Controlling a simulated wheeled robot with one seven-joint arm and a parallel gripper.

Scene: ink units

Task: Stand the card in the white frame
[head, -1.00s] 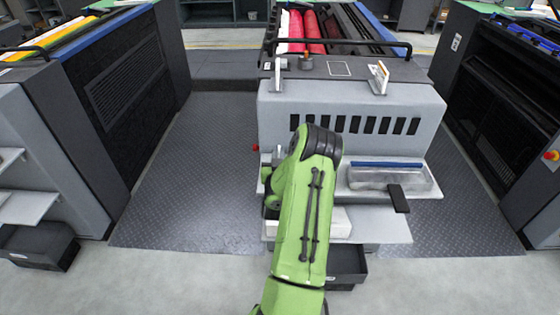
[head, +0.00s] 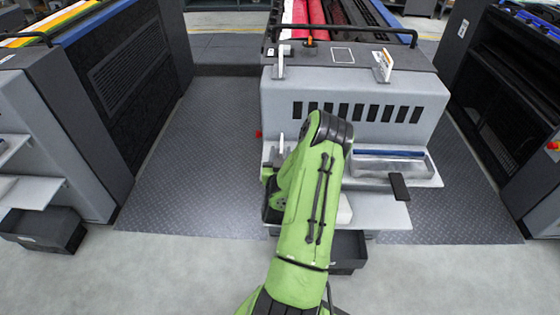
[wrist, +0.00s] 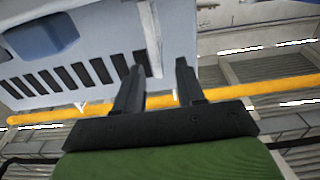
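A small white upright piece that looks like a frame (head: 384,65) stands at the right of the press's top front edge, with a little orange on it. A second slim white upright (head: 279,64) stands at the left of the same edge. I cannot make out the card for certain. My gripper (wrist: 160,67) is open in the wrist view, its two dark fingers apart with nothing held between them. A pale strip (wrist: 150,35) shows beyond the fingers. In the head view my green arm hides the gripper.
The grey press (head: 350,95) has a slotted front. Below are a shelf (head: 385,212), a tray with a blue bar (head: 395,168), a black flat piece (head: 399,187) and a dark bin (head: 347,250). Other presses stand at both sides. The floor plate (head: 180,190) left is clear.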

